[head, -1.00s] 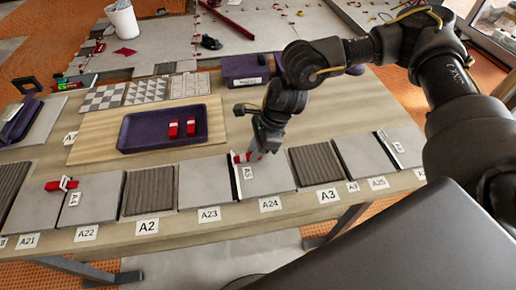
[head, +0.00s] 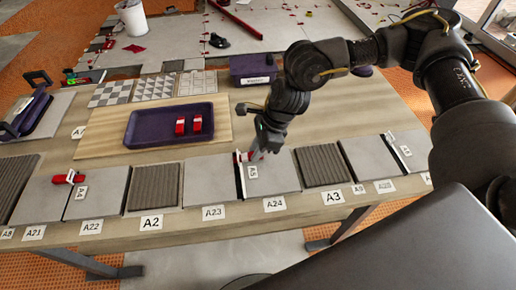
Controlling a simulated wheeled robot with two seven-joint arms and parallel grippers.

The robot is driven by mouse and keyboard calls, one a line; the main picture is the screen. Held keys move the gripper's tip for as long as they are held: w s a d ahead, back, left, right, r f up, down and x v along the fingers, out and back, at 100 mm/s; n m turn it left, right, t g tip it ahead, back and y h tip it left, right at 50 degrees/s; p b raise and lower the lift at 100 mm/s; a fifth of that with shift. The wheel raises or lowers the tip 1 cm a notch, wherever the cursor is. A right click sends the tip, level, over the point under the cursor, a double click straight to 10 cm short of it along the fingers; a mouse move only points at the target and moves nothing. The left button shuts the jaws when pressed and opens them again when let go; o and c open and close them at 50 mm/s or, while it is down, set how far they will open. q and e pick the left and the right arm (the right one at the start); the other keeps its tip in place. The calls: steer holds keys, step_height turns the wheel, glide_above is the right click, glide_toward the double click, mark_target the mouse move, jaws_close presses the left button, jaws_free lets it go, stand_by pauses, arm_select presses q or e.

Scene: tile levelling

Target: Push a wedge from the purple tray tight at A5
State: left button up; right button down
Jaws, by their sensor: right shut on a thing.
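The purple tray (head: 137,136) lies on a wooden board and holds two red wedges, a left one (head: 180,125) and a right one (head: 197,122). The A5 tag (head: 253,171) stands at a joint between two grey tiles, beside a thin pale strip (head: 239,176). My right gripper (head: 259,153) points down at the far end of that joint, just above the tile. It is shut on a red wedge (head: 242,156), which is mostly hidden by the fingers. How far the wedge sits in the A5 clip cannot be told. My left gripper is out of view.
At the A4 tag (head: 82,191) a red wedge (head: 68,178) sits in a clip. Another tagged clip (head: 401,152) stands at the right. A dark purple box (head: 253,67) is at the back, near my right arm. Patterned tiles (head: 155,90) lie behind the tray.

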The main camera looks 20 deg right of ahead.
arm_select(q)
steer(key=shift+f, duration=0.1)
arm_select(e)
steer(key=shift+w+a+r, duration=0.1)
steer(key=shift+w+a, duration=0.15)
steer(key=shift+a, duration=0.55)
stand_by(0.7)
steer(key=c, duration=1.2)
jaws_free()
steer(key=shift+c, duration=0.2)
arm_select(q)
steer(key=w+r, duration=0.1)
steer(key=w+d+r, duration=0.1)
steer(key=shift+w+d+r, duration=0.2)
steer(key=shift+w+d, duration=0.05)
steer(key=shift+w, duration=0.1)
arm_select(e)
steer(key=v, duration=1)
steer(key=shift+d+r, duration=0.25)
steer(key=shift+r, duration=0.05)
steer(key=shift+s, duration=0.1)
